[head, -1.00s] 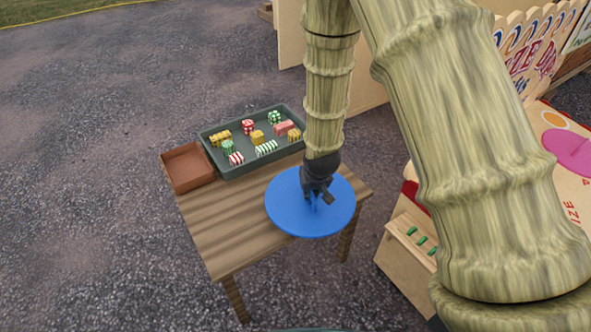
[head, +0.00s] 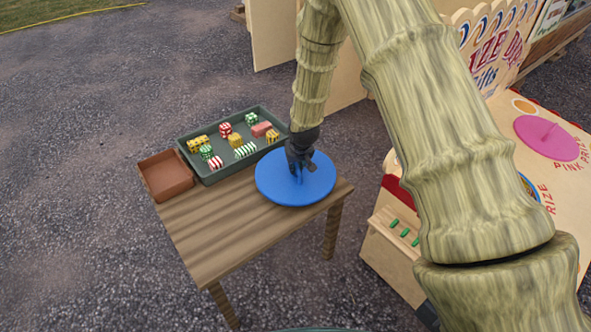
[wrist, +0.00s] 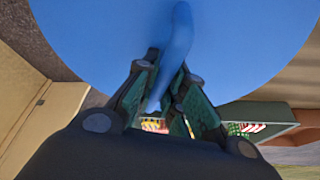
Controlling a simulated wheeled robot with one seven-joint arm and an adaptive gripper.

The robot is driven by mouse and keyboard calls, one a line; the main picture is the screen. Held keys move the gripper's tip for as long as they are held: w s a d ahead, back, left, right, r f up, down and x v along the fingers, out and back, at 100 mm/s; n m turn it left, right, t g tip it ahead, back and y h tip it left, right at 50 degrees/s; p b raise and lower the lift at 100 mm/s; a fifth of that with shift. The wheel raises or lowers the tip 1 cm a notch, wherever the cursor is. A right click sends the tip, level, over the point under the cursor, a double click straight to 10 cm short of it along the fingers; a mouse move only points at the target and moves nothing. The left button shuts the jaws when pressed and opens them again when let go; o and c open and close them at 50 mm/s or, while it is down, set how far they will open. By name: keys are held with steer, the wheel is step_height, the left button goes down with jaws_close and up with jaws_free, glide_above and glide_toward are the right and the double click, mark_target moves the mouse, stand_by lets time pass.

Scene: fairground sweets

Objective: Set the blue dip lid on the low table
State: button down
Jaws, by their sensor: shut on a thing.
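The blue dip lid (head: 276,187) is a round flat disc with an upright handle. It shows over the right end of the low wooden table (head: 225,230) in the head view. My gripper (head: 300,170) is above the lid's middle, shut on its handle. In the wrist view, the lid (wrist: 90,40) fills the upper part and its blue handle (wrist: 180,45) runs between the dark fingers (wrist: 165,95). I cannot tell whether the lid's underside touches the tabletop.
A dark green tray (head: 213,180) of several striped and yellow sweets stands at the table's back edge. A brown open box (head: 166,175) is left of it. A prize stall with a pink disc (head: 546,138) stands to the right. The table's front left is bare.

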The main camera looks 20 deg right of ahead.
step_height(320, 180, down, 2)
steer(key=shift+f, duration=0.25)
steer(key=shift+r, duration=0.1)
steer(key=c, duration=1.9)
jaws_free()
steer(key=shift+f, duration=0.2)
steer(key=o, duration=0.4)
steer(key=shift+r, duration=0.1)
